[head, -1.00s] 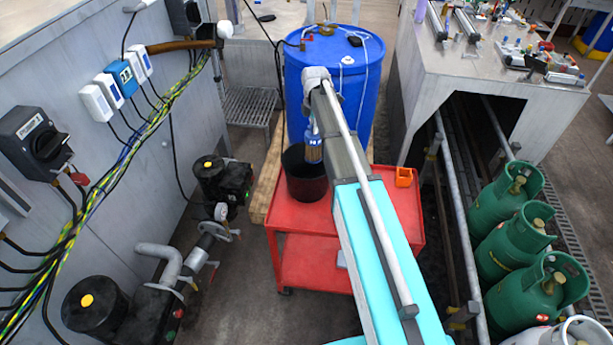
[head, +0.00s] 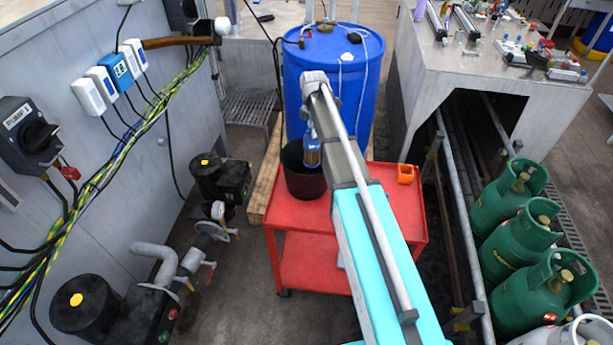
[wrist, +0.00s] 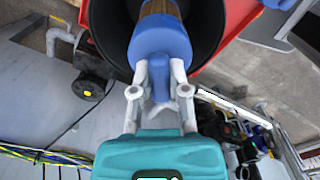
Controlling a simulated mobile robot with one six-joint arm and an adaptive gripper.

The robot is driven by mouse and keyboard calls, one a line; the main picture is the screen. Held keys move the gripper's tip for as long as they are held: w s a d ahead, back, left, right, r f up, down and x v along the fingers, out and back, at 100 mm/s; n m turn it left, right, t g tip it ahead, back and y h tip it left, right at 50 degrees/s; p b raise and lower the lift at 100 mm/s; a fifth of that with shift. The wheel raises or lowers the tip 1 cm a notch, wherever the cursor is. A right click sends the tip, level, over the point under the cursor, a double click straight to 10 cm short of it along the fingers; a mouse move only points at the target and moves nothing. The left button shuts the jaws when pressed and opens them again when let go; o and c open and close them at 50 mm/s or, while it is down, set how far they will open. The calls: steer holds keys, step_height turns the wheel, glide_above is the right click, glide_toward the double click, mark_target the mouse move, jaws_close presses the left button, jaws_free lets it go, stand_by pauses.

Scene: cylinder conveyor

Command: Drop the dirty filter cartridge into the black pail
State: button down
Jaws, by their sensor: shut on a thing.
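The filter cartridge is a cylinder with a blue cap and a brown pleated body. In the head view the cartridge (head: 312,152) hangs at the mouth of the black pail (head: 304,184), beside my arm. In the wrist view my gripper (wrist: 159,82) is shut on the narrow blue end of the cartridge (wrist: 160,44). The brown body points into the dark pail (wrist: 208,22), with the pail's opening around it. The pail stands upright on a red cart (head: 290,218). The cartridge's lower end is hidden in the head view.
A blue drum (head: 335,75) stands just behind the pail. An orange box (head: 405,174) sits on the cart's right side. Black pumps (head: 222,180) and pipes are to the left. Green gas cylinders (head: 508,235) and a metal bench (head: 425,75) are to the right.

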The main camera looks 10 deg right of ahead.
steer(key=shift+f+b, duration=0.6)
steer(key=shift+f, duration=0.2)
steer(key=c, duration=0.5)
jaws_free()
steer(key=shift+c, duration=0.2)
steer(key=shift+r, duration=0.1)
